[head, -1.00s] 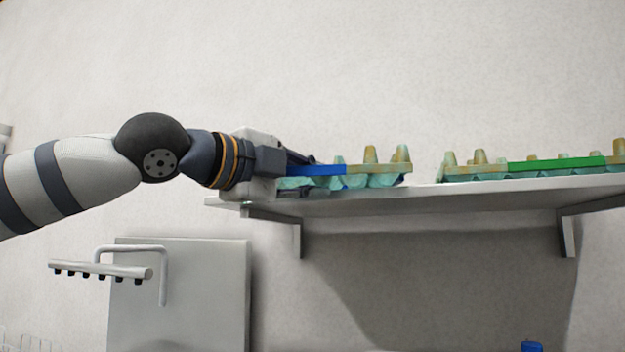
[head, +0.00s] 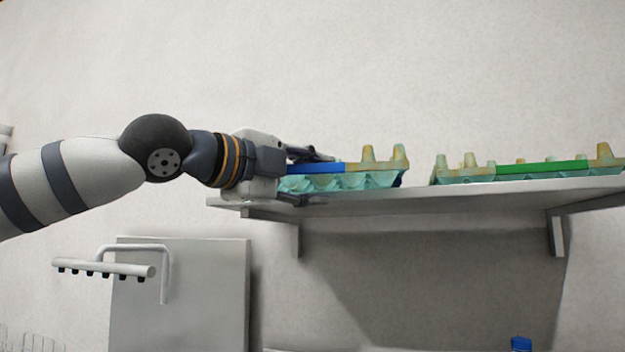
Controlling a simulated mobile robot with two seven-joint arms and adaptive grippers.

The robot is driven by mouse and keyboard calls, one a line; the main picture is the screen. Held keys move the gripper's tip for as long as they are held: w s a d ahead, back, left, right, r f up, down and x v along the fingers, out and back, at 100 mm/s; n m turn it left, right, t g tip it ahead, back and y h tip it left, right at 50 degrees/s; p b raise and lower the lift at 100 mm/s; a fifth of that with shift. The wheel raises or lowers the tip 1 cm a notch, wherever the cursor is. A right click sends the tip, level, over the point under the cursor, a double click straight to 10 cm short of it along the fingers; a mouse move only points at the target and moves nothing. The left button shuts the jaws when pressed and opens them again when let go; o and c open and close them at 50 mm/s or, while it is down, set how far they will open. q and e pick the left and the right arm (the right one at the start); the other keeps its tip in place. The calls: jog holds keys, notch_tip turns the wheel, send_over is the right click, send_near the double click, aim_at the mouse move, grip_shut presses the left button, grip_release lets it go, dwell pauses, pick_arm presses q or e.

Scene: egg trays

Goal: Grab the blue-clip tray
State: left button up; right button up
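The blue-clip tray (head: 350,181) is a teal and tan egg tray with a blue clip (head: 325,168) along its front. It sits on the left part of the wall shelf (head: 420,194). My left gripper (head: 312,176) is at the tray's left end, one finger above the blue clip's level and the other low by the shelf edge. The fingers look apart, with the tray's end between them. Whether they press on the tray cannot be made out. My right gripper is not in view.
A second egg tray with a green clip (head: 543,169) sits on the shelf to the right, with a gap between the trays. Brackets (head: 557,236) hold the shelf. Below left are a white panel (head: 205,290) and a rack with black pegs (head: 105,269). A blue object (head: 521,344) shows at the bottom.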

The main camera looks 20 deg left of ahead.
pick_arm(q)
jog(key=shift+s+a, duration=0.1)
jog(key=v, duration=1.1)
jog(key=shift+s, duration=0.4)
jog(key=shift+a+f, duration=0.1)
